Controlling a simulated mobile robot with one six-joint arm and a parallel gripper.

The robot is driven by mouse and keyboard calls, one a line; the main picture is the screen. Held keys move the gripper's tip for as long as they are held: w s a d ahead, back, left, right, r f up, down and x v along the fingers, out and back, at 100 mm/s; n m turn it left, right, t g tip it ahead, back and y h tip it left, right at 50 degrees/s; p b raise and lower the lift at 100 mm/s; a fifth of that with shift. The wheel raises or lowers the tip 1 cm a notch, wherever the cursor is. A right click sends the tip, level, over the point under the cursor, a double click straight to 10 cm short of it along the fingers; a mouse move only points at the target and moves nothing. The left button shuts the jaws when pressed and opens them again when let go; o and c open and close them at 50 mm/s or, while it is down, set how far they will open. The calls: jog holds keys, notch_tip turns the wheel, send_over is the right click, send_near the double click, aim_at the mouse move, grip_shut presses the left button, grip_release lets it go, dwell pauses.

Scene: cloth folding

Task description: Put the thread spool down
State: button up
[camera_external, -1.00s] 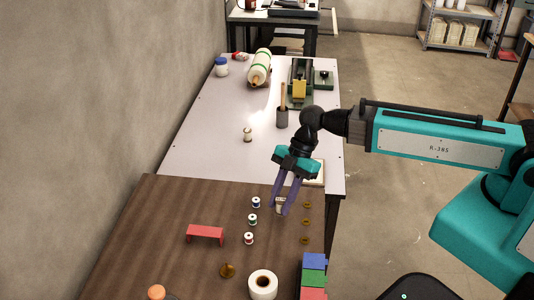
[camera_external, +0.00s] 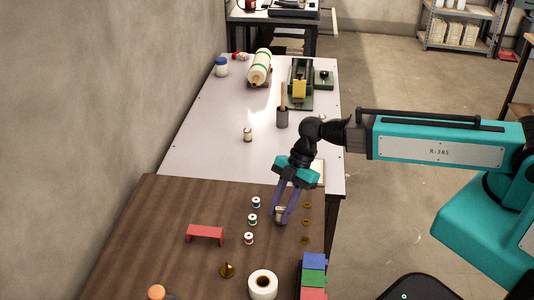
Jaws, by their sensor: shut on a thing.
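My gripper (camera_external: 280,220) points down over the right part of the brown wooden table (camera_external: 150,225). Its purple fingers are shut on a small pale spool (camera_external: 281,212). The spool is partly hidden by the fingers, and I cannot tell whether it touches the table. A column of spools stands just left of it: one with blue thread (camera_external: 256,202), one with green thread (camera_external: 252,219) and one with red thread (camera_external: 249,238).
Several brass pieces (camera_external: 306,222) lie right of my gripper. A red bracket (camera_external: 205,232), a brass knob (camera_external: 227,270), a white roll (camera_external: 263,284) and colored boxes (camera_external: 314,277) stand around. A white table (camera_external: 195,145) adjoins behind.

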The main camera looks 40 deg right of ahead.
jog(key=shift+f, duration=0.2)
jog(key=o, duration=1)
jog(key=shift+r, duration=0.25)
jog(key=shift+d, duration=0.1)
jog(key=shift+b+v, duration=1.95)
jog(key=shift+v, duration=3.95)
jog(key=shift+f, duration=0.1)
